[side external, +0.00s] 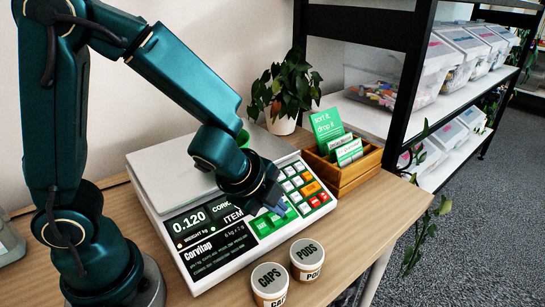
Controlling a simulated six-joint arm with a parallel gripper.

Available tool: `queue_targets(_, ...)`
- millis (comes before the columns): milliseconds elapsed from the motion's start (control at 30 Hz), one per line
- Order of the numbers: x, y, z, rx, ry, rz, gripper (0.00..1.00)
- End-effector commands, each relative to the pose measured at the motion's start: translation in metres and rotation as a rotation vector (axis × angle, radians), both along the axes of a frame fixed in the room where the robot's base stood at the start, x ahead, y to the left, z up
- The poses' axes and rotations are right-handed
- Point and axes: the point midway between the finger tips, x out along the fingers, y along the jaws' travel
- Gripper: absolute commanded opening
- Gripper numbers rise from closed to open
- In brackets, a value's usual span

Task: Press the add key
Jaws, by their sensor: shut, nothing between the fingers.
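A white counter scale (205,285) stands on the wooden table, with a dark display (190,215) reading 0.120 and a keypad (290,187) on its right side. The keypad has white, orange, red and green keys. A green key (263,226) shows just left of my fingertips; its label is too small to read, so I cannot tell which key is the add key. My gripper (281,208) is shut and empty, pointing down at the lower keypad by the green keys. I cannot tell whether the fingertips touch a key. My wrist and fingers hide part of the keypad.
Two lidded tubs, CAPS (269,280) and PODS (307,257), stand in front of the scale near the table edge. A wooden card box (350,175) and a potted plant (285,85) stand behind right. A shelf with bins (425,65) is beyond.

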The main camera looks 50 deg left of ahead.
Motion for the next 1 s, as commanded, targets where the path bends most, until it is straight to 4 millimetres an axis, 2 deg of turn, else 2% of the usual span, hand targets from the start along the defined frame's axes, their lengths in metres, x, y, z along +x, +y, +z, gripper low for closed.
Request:
queue_targets(333,0.001,-0.001,0.003,0.000,-0.003,0.002,0.00)
queue_targets(800,0.001,-0.018,0.042,0.001,-0.005,0.001,0.00)
queue_targets(1000,0.000,-0.020,0.046,-0.001,0.000,0.001,0.00)
